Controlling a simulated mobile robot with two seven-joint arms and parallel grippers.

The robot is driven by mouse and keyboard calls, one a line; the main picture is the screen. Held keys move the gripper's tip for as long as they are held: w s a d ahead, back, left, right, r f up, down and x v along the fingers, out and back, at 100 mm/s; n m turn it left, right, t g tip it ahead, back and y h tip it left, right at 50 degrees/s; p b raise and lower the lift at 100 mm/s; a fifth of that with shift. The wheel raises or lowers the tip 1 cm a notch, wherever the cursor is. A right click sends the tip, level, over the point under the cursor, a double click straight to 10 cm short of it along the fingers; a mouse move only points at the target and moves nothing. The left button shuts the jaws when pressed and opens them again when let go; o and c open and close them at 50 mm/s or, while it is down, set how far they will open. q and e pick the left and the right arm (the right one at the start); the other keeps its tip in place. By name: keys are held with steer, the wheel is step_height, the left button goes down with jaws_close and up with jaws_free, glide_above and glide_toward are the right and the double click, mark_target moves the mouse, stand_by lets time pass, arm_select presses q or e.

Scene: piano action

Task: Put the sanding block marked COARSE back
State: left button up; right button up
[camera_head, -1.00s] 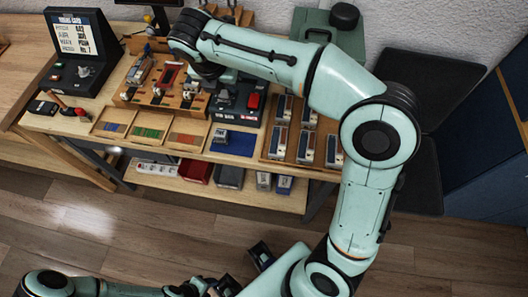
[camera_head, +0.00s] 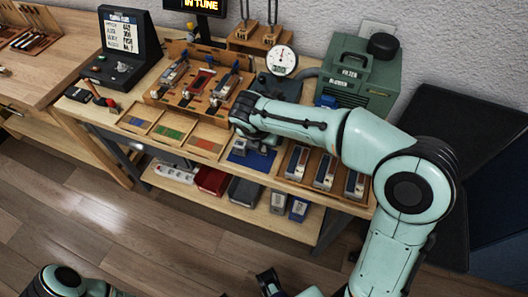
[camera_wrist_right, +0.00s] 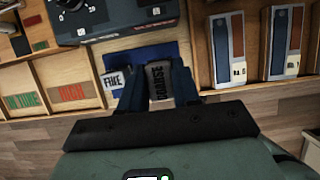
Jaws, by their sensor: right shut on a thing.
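In the right wrist view the sanding block marked COARSE (camera_wrist_right: 160,80) is a grey block between the two dark blue fingers of my right gripper (camera_wrist_right: 160,92), which is shut on it. It is over or on the blue mat (camera_wrist_right: 176,52); I cannot tell whether it touches. A block marked FINE (camera_wrist_right: 113,82) sits just left of the left finger. In the head view the blue mat (camera_head: 238,160) shows below the end of my right arm, which hides most of the gripper. A dark part at the bottom edge may be my left gripper (camera_head: 268,283); its jaws are unclear.
Left of the mat are shallow compartments with coloured strips (camera_head: 170,131). Right of it stand several blue-and-white tools in a wooden tray (camera_head: 310,193). Behind are the piano action model (camera_head: 198,85), a dial gauge (camera_head: 282,60) and the green filter blower (camera_head: 357,80).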

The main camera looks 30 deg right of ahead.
mark_target(264, 150)
steer(key=shift+f+b, duration=0.5)
steer(key=shift+f, duration=2.15)
steer(key=shift+f, duration=0.15)
steer(key=o, duration=0.9)
steer(key=shift+o, duration=0.2)
steer(key=shift+r, duration=0.25)
steer(key=p+v, duration=0.2)
steer(key=v, duration=0.9)
steer(key=shift+a+r, duration=0.15)
steer(key=shift+r, duration=0.2)
steer(key=shift+s, duration=0.1)
